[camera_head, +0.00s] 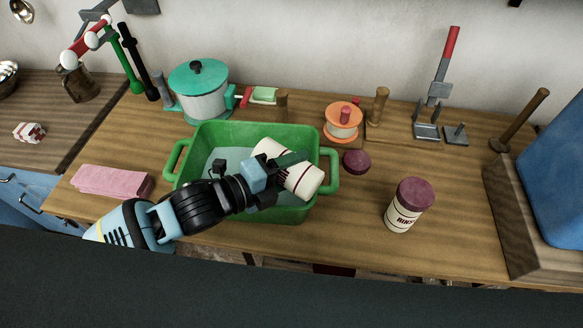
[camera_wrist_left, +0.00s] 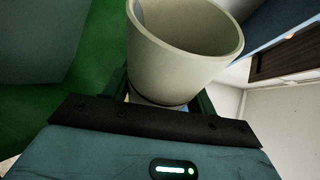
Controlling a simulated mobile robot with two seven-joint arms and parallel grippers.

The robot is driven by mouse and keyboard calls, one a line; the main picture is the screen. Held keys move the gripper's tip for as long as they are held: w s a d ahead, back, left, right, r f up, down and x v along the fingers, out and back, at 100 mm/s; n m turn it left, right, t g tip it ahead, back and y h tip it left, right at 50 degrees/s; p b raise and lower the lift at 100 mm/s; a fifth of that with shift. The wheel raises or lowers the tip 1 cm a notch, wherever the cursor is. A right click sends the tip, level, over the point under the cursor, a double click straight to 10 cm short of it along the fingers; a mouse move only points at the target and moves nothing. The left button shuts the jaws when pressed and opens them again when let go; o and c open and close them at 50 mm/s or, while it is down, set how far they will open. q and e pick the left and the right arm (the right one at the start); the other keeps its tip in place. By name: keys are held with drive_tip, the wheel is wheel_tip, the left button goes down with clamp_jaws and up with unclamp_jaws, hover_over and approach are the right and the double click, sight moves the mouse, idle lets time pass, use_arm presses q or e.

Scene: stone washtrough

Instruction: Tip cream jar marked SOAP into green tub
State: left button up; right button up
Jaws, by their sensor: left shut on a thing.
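The cream jar (camera_head: 302,180) with dark red bands is in my left gripper (camera_head: 277,178), tilted well over above the right part of the green tub (camera_head: 228,130). Its lettering is mostly hidden by the fingers. In the left wrist view the jar (camera_wrist_left: 180,65) shows its open, lidless mouth, held between the fingers (camera_wrist_left: 160,100). The tub stands on the wooden counter and has pale bluish contents. I cannot see anything pouring. A maroon lid (camera_head: 356,161) lies on the counter right of the tub. My right gripper is not in view.
A lidded cream jar marked RINSE (camera_head: 403,212) stands right of the tub. A pink cloth (camera_head: 112,181) lies to the left. A blue bin (camera_head: 556,180) is at far right. The counter's right middle is mostly clear.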

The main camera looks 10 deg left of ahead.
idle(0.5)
use_arm(q)
drive_tip(key=shift+w+a+r+n+h, duration=0.1)
drive_tip(key=shift+a+r+n+h, duration=0.05)
drive_tip(key=shift+r+n+h, duration=0.45)
drive_tip(key=shift+f, duration=0.15)
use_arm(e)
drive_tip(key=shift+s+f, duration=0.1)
